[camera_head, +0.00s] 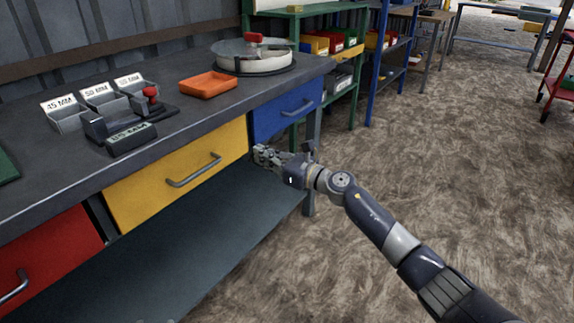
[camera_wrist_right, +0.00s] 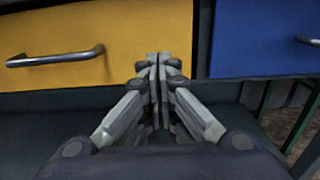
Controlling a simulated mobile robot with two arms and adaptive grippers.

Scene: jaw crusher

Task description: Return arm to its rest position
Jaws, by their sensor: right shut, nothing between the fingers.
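My right arm reaches in from the lower right in the head view. Its gripper (camera_head: 262,156) is in front of the workbench, near the gap between the yellow drawer (camera_head: 150,190) and the blue drawer (camera_head: 277,118). In the right wrist view the gripper (camera_wrist_right: 158,62) is shut with its fingertips together and nothing between them. The yellow drawer's handle (camera_wrist_right: 55,58) is to the left of the fingers, apart from them. The blue drawer (camera_wrist_right: 255,45) is to their right. Both drawers look closed. My left gripper is in neither view.
The workbench top (camera_head: 190,125) carries an orange tray (camera_head: 208,85), a round pan (camera_head: 253,60) and small labelled boxes (camera_head: 98,97). A lower shelf (camera_head: 190,240) runs under the drawers. A red drawer (camera_head: 50,255) is at the left. The floor (camera_head: 450,190) on the right is open.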

